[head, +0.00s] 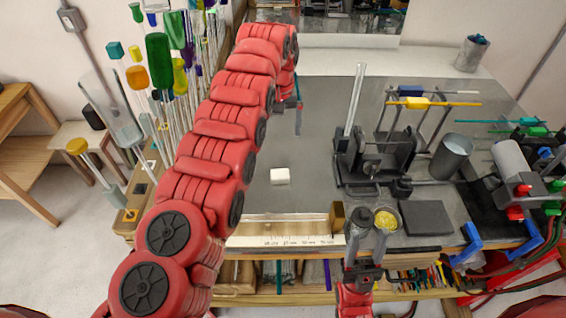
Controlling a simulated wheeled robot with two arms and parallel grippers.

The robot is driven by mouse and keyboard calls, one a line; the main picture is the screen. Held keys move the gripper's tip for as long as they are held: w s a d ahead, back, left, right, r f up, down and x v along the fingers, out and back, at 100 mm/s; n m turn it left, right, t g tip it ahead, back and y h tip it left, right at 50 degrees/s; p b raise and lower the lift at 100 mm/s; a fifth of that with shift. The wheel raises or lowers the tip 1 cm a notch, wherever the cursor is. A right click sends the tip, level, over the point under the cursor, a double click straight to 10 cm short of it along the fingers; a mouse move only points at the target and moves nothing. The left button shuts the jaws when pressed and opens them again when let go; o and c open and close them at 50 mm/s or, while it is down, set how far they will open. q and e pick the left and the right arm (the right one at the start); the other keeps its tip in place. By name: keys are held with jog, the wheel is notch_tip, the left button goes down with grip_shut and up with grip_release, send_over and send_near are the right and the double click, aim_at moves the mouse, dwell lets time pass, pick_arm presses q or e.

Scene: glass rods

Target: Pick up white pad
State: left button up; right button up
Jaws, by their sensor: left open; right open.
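The white pad (280,177) is a small pale block lying flat on the grey table top, left of the middle in the head view. My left arm reaches up across the picture and bends down at its far end. My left gripper (295,106) is open above the far part of the table, beyond the pad and apart from it. My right gripper (364,268) is open at the table's front edge, nearer to me than the pad and to its right. Nothing shows in either gripper.
A wooden ruler strip (290,239) runs along the front edge. A dark clamp stand (372,160) with an upright glass tube stands right of the pad. Upright coloured rods crowd the left. The table around the pad is clear.

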pick_arm(q)
jog(key=b, duration=1.3)
send_over(280, 174)
notch_tip(280, 174, down, 12)
jog(key=shift+f, duration=0.15)
jog(key=shift+w+f, duration=0.1)
notch_tip(280, 174, down, 2)
jog(key=shift+a+f+b, duration=0.1)
jog(key=shift+f+b, duration=0.05)
jog(key=shift+b, duration=0.3)
jog(key=shift+f+p, duration=0.85)
jog(key=shift+p, duration=0.1)
jog(key=shift+f, duration=0.4)
jog(key=c, duration=1.3)
jog(key=shift+o, duration=0.2)
jog(key=shift+r, duration=0.1)
